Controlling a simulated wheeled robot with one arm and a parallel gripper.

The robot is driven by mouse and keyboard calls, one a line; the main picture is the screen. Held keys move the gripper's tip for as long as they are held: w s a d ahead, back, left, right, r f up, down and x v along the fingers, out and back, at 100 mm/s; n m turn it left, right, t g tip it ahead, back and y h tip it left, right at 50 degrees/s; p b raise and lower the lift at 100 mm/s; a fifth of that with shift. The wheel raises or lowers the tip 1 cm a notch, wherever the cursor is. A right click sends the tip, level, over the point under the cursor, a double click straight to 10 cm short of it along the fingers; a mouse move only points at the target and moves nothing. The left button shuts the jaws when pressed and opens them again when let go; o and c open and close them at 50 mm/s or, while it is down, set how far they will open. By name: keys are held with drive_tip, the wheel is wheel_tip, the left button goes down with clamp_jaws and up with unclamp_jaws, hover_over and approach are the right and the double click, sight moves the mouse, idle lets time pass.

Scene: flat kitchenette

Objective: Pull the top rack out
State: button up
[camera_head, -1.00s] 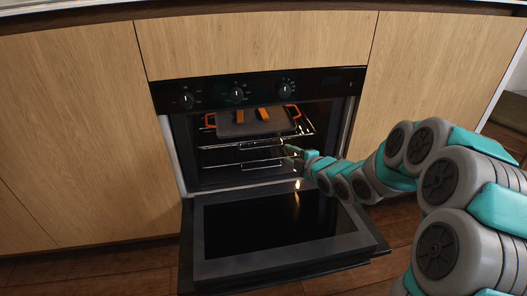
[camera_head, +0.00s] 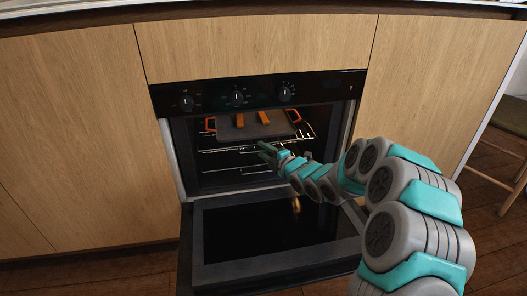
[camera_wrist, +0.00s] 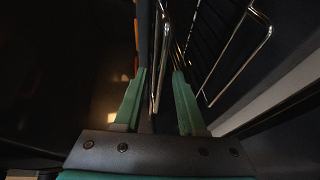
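The top rack (camera_head: 308,132) is a wire shelf inside the open oven and carries a dark tray (camera_head: 228,130) with orange handles. My gripper (camera_head: 262,148) is at the front of the oven cavity, by the top rack's front edge. In the wrist view, the two green fingers of my gripper (camera_wrist: 159,74) are apart. Thin metal wires (camera_wrist: 156,85) show between them, seemingly the top rack's front; contact cannot be told. More rack wires (camera_wrist: 262,18) show to the right of the fingers.
The oven door (camera_head: 275,265) is folded down beneath my arm. A lower rack (camera_head: 248,168) sits under the top one. Orange pieces (camera_head: 240,119) stand on the tray. Wooden cabinet fronts (camera_head: 80,130) flank the oven. A stool (camera_head: 495,180) stands at the far right.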

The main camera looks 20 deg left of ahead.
drive_tip(key=shift+w+a+f, duration=0.1)
drive_tip(key=shift+a, duration=0.05)
clamp_jaws()
idle(0.4)
idle(1.0)
